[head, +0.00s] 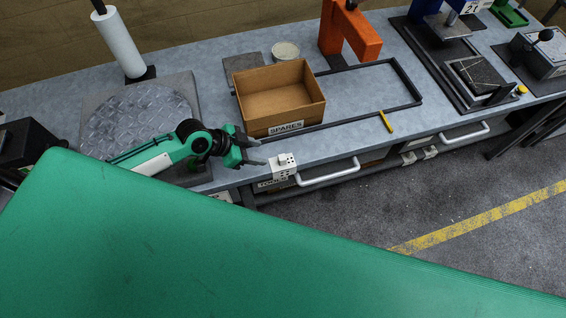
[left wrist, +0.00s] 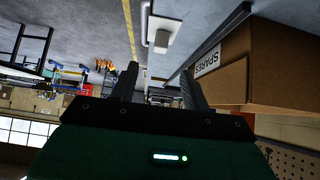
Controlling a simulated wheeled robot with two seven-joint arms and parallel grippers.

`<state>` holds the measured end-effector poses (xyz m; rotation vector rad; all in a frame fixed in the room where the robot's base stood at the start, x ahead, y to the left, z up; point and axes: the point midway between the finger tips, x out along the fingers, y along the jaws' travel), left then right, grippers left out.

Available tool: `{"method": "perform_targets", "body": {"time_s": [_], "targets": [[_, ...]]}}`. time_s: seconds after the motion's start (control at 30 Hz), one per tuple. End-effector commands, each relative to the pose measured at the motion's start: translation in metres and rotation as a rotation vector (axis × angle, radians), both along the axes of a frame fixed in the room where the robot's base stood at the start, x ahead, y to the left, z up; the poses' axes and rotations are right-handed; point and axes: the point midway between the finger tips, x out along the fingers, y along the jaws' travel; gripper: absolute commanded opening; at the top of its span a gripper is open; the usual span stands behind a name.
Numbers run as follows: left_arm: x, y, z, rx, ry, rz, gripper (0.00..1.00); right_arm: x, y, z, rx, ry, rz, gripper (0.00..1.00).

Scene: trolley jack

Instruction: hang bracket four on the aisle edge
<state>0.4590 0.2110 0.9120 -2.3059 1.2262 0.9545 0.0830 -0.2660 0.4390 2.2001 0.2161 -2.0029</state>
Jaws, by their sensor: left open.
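A white bracket (head: 286,160) with dark dots on it sits at the front, aisle-side edge of the grey workbench (head: 215,168). Whether it is hooked over the edge or only resting there, I cannot tell. It also shows in the left wrist view (left wrist: 160,32) as a pale plate with a raised block, beyond the fingertips. My left gripper (head: 262,152) is open and empty just left of the bracket, its fingers pointing towards it with a small gap. The same open fingers show in the left wrist view (left wrist: 159,72). My right gripper is not in view.
A cardboard box marked SPARES (head: 278,97) stands close behind the left gripper. An orange press frame (head: 350,35) is behind it. A drawer handle (head: 328,173) juts out below the edge. A yellow stick (head: 386,121) lies on the bench. The aisle floor (head: 400,200) is clear.

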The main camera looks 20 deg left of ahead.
Motion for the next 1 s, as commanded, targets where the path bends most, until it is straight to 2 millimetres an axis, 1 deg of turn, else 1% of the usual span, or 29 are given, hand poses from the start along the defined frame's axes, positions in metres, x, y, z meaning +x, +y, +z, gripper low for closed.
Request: {"method": "perform_targets", "body": {"time_s": [0.1,0.3,0.53,0.67,0.8,0.9,1.0], "targets": [[0.008,-0.012,-0.011,-0.004,0.001,0.002,0.47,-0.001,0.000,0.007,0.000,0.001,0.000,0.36],[0.019,-0.028,-0.031,-0.002,0.001,0.001,0.47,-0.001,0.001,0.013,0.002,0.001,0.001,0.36],[0.024,-0.035,-0.041,0.000,0.000,0.001,0.47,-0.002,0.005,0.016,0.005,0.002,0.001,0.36],[0.028,-0.042,-0.045,-0.001,0.002,0.002,0.47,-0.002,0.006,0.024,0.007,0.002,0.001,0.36],[0.037,-0.054,-0.055,-0.002,0.001,0.002,0.47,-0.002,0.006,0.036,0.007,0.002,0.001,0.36],[0.041,-0.060,-0.066,-0.001,0.002,0.002,0.47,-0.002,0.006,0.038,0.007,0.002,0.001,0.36],[0.044,-0.064,-0.072,0.000,0.002,0.001,0.47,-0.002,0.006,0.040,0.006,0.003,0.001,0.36]]}}
